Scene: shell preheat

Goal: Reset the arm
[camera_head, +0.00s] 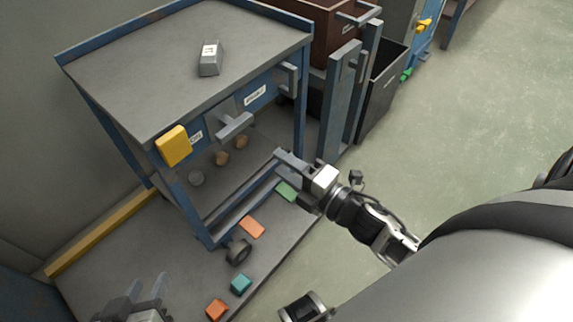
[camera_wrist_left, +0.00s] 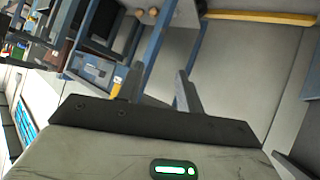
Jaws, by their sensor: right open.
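My left gripper (camera_head: 147,287) is at the bottom left of the head view, low in front of the blue cart. Its two fingers stand apart with nothing between them. They also show apart and empty in the left wrist view (camera_wrist_left: 160,75). My right gripper (camera_head: 283,168) is at the cart's lower right front corner, its fingers pointing up and left toward the cart. It is open, and I see no object held in it. Part of its lower finger is hard to tell from the cart's frame.
The blue cart (camera_head: 130,75) has a grey top bearing a labelled grey block (camera_head: 210,58). A yellow block (camera_head: 173,146) is at its front corner. Orange (camera_head: 252,228) and teal (camera_head: 241,284) pieces lie below. A dark bin (camera_head: 381,93) stands right. Green floor (camera_head: 470,130) is clear.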

